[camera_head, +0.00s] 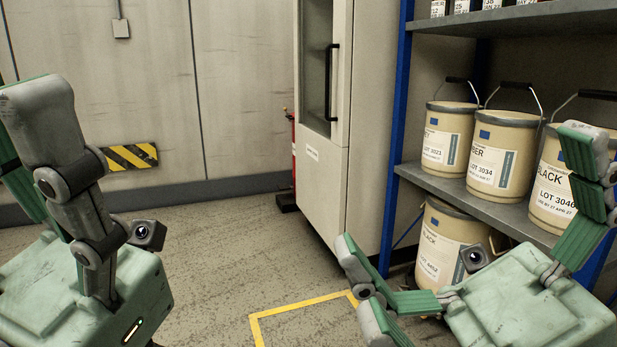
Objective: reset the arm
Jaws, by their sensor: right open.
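My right gripper (466,196) is at the lower right in the head view. Its green and grey fingers are spread wide apart, one up at the right edge and one out to the left, with nothing between them. It is in front of the shelf of buckets. My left gripper (40,112) is at the left edge, its fingers pointing up. They overlap in this view and one is mostly hidden, so I cannot tell whether it is open or shut. I see nothing held in it.
A blue and grey shelf (480,200) at right carries cream buckets (503,150), with another bucket (440,250) below. A tall cabinet (350,110) and a red cylinder (291,150) stand behind. Yellow floor tape (300,304) marks a corner. The middle floor is clear.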

